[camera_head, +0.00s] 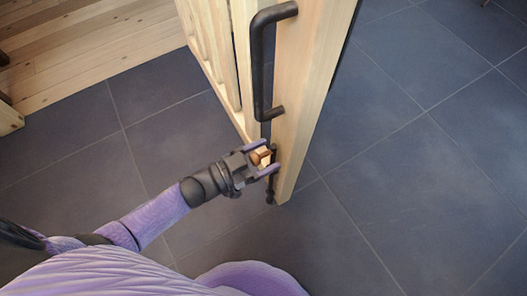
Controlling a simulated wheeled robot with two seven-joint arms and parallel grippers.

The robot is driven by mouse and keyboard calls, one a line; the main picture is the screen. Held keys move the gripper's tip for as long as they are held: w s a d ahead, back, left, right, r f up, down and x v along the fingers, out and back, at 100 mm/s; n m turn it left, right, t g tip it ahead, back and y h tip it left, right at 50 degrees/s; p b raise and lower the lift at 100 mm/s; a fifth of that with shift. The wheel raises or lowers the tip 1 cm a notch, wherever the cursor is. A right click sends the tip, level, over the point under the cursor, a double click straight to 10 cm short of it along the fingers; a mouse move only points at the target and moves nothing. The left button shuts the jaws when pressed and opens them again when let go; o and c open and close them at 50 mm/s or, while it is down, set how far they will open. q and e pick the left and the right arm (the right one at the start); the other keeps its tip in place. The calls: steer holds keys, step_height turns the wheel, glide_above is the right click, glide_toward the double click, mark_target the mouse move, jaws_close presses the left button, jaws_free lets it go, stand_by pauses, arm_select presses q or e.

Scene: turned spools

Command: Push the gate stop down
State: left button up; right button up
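The gate (300,95) is a pale wooden leaf seen from above, with a black bar handle (258,60) on its near face. The gate stop (270,193) is a slim black rod low on the gate's near edge, with a dark tip close to the floor. My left gripper (268,158) is at the stop's upper part, its two purple fingers apart. A small brown and pale piece (261,156) shows between the fingers; I cannot tell whether they touch it. The gripper partly hides the stop's upper end. My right gripper is out of view.
Dark tiled floor (410,180) lies open to the right of the gate and also at the left. Pale wooden planks (90,45) lie at the top left. The bar handle juts out above my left gripper.

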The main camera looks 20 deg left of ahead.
arm_select(q)
steer(key=shift+r, duration=0.1)
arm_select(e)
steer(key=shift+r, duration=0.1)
arm_select(q)
steer(key=p+v, duration=0.2)
steer(key=v, duration=0.8)
steer(key=shift+p, duration=0.4)
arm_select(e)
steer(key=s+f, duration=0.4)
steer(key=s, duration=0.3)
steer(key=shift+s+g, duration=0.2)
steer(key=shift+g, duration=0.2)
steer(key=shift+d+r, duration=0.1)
